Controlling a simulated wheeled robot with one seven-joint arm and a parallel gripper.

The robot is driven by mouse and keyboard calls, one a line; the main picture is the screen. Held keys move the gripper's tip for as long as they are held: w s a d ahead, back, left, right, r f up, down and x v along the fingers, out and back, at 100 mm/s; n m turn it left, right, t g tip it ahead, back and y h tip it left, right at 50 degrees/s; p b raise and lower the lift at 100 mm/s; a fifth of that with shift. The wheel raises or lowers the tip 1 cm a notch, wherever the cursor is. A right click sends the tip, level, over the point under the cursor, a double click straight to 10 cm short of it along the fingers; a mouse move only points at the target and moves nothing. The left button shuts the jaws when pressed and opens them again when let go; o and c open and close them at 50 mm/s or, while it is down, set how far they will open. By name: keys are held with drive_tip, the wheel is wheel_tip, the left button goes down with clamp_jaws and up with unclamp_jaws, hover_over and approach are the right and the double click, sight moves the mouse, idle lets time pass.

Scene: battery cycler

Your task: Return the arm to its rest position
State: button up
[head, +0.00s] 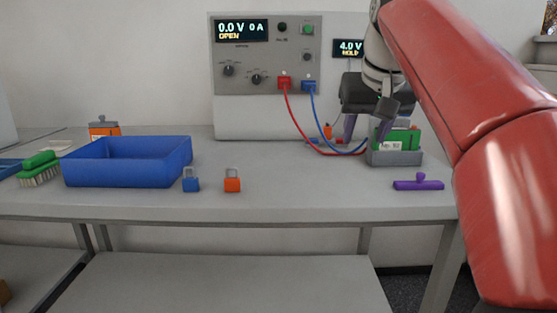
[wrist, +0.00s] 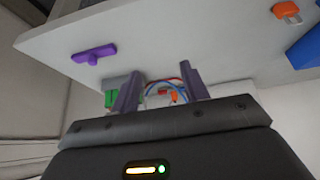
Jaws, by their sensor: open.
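My gripper (head: 366,129) hangs over the right part of the bench, in front of the cycler. Its two purple-grey fingers stand apart, and nothing is held between them. In the wrist view the fingers of my gripper (wrist: 161,92) frame the cables and a bit of the bench top. A green battery block (head: 400,139) sits in a grey holder (head: 396,158) just right of the fingers, partly covered by my arm and gripper. I cannot tell whether a finger touches it. My red arm crosses the right side of the head view.
The cycler (head: 218,60) reads 0.0 V, OPEN. Its red cable (head: 296,122) and blue cable (head: 316,118) run close to my gripper. A purple handled piece (head: 418,183), blue padlock (head: 191,181), orange padlock (head: 232,181), blue bin (head: 125,172) and green brush (head: 38,170) lie around. The bench's front middle is clear.

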drive_tip(key=s+f, duration=1)
drive_tip(key=f, duration=0.5)
drive_tip(key=s+f, duration=1.1)
drive_tip(key=f, duration=0.4)
drive_tip(key=shift+s+f, duration=0.15)
drive_tip(key=shift+s, duration=0.15)
